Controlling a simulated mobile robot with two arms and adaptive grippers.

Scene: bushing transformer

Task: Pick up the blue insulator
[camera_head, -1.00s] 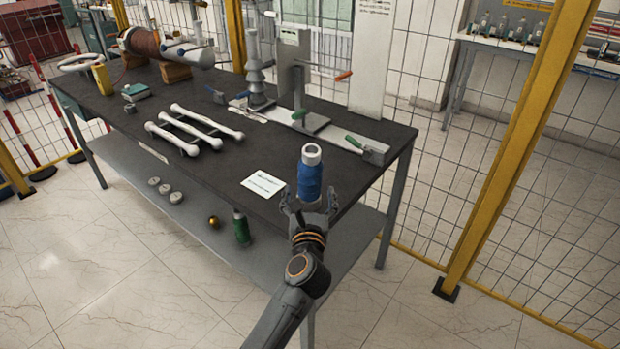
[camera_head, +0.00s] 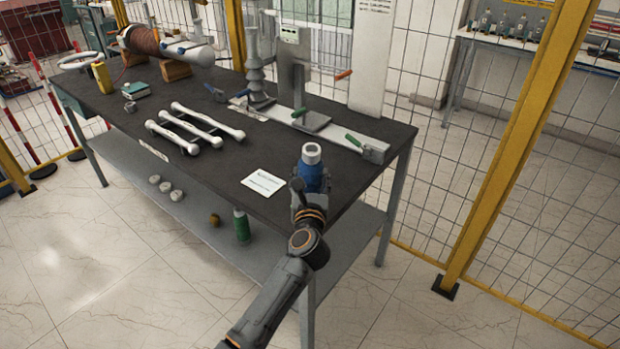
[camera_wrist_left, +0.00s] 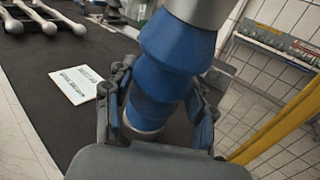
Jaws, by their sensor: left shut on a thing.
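The blue insulator (camera_head: 313,177) stands at the front right corner of the dark table (camera_head: 225,170), with a pale ring-shaped top. My left gripper (camera_head: 309,192) is at it from the front, shut around its lower part. In the left wrist view the ribbed blue body (camera_wrist_left: 170,65) sits between the two fingers (camera_wrist_left: 160,112), one on each side. Its pale metal base shows low between them and looks to be at the table top; I cannot tell whether it touches. My right gripper is not in view.
A white card (camera_head: 262,182) lies left of the insulator. White rods (camera_head: 195,127) lie further left. A clamp fixture on a grey rail (camera_head: 330,130) stands behind. A green bottle-like part (camera_head: 241,225) is on the lower shelf. A yellow post (camera_head: 515,140) and wire fence stand at the right.

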